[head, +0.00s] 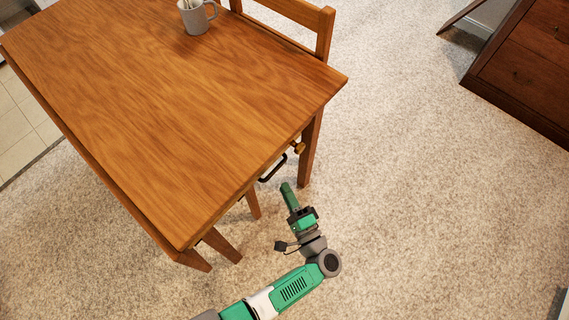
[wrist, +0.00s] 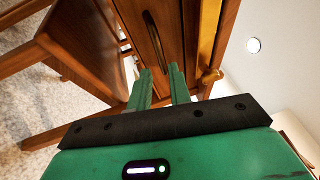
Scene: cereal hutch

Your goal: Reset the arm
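My gripper (head: 287,187) is in front of the table's end, a little below and to the right of the black drawer handle (head: 271,169) in the head view. In the wrist view, the two green fingers of my gripper (wrist: 161,70) stand apart with an empty gap between them. The curved handle (wrist: 153,38) shows just beyond the fingertips, apart from them as far as I can tell. My gripper holds nothing.
The wooden table (head: 165,105) stands at the left, with a grey mug (head: 196,17) at its far edge. A wooden chair (head: 300,14) is behind the table. A dark dresser (head: 525,65) stands at the upper right. The carpet (head: 430,190) between is clear.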

